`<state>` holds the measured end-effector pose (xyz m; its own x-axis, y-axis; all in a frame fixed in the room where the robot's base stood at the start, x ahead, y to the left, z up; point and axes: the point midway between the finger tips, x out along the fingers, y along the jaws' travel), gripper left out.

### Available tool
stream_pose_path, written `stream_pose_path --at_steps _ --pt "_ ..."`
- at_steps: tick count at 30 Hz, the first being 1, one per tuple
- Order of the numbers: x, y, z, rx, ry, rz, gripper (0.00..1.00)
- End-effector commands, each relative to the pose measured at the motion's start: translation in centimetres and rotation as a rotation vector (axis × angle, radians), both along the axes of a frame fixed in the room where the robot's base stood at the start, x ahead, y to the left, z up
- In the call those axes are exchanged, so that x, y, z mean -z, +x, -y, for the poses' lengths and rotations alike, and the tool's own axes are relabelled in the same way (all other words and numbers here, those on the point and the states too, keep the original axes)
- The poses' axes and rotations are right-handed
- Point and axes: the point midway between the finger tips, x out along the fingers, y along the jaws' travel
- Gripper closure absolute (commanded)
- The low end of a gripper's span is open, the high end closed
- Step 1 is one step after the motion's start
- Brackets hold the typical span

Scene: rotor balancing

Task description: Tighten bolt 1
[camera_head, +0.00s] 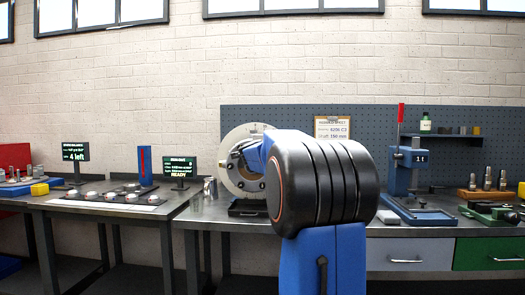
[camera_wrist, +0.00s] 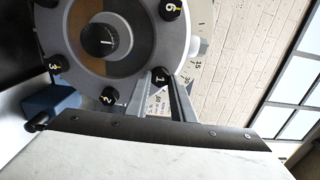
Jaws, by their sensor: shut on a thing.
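The rotor (camera_head: 236,180) is a pale round disc on a dark stand on the middle bench, partly hidden behind my arm in the head view. In the wrist view its grey face (camera_wrist: 138,60) carries black numbered bolts around a dark central hub (camera_wrist: 97,40). Bolt 1 (camera_wrist: 160,76) is at the lower right of the ring, between bolt 6 (camera_wrist: 170,9) and bolt 2 (camera_wrist: 108,97). My gripper (camera_wrist: 163,84) has its two grey fingers closing in on bolt 1 and is shut on it. How far the bolt is screwed in cannot be told.
Bolt 3 (camera_wrist: 58,63) is at the left of the ring. A blue block (camera_wrist: 52,100) is near the gripper's left side. A blue press (camera_head: 402,170) stands at right. Screens (camera_head: 180,167) and a tray of round parts (camera_head: 112,196) are at left.

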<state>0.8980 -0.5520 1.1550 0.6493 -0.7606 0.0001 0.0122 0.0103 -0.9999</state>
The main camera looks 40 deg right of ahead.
Motion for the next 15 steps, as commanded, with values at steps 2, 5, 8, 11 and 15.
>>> stream_pose_path --at_steps 2,5,8,11,15 --pt "0.08 -0.03 0.01 0.000 0.001 0.000 1.00" --pt "0.09 -0.02 0.02 0.000 0.001 0.000 1.00" --pt "0.09 -0.02 0.02 0.000 0.001 -0.001 0.71" --pt "0.08 -0.01 0.01 0.000 0.001 -0.001 0.59" --pt "0.06 -0.01 0.01 0.000 0.001 -0.001 0.59"
